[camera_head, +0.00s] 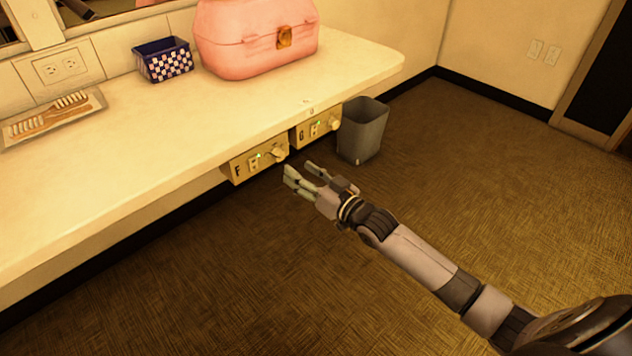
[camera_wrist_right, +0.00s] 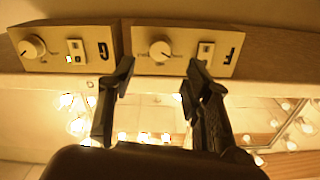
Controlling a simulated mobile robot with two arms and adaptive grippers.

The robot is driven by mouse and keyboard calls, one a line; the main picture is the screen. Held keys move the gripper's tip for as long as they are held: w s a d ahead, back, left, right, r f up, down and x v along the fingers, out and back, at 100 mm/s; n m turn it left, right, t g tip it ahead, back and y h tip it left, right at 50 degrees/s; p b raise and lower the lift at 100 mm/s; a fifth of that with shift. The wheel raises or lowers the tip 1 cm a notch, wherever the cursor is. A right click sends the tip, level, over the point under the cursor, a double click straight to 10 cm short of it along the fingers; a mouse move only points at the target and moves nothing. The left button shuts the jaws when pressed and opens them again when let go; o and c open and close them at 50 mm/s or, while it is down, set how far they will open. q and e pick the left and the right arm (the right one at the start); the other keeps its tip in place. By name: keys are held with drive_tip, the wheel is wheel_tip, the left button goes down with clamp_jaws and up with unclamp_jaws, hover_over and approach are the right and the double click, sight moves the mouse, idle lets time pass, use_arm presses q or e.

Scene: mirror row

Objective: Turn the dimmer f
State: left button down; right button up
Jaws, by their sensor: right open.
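A pointer mark shows on the knob. My left gripper is not in view.
A matching box G (camera_head: 315,131) with its own knob sits close beside F. A grey bin (camera_head: 362,130) stands on the floor beyond. The counter (camera_head: 190,130) above holds a pink case (camera_head: 256,45), a blue basket (camera_head: 162,60) and a brush on a tray. The floor in front is clear.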

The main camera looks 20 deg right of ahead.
drive_tip(key=v, duration=0.5)
idle(0.4)
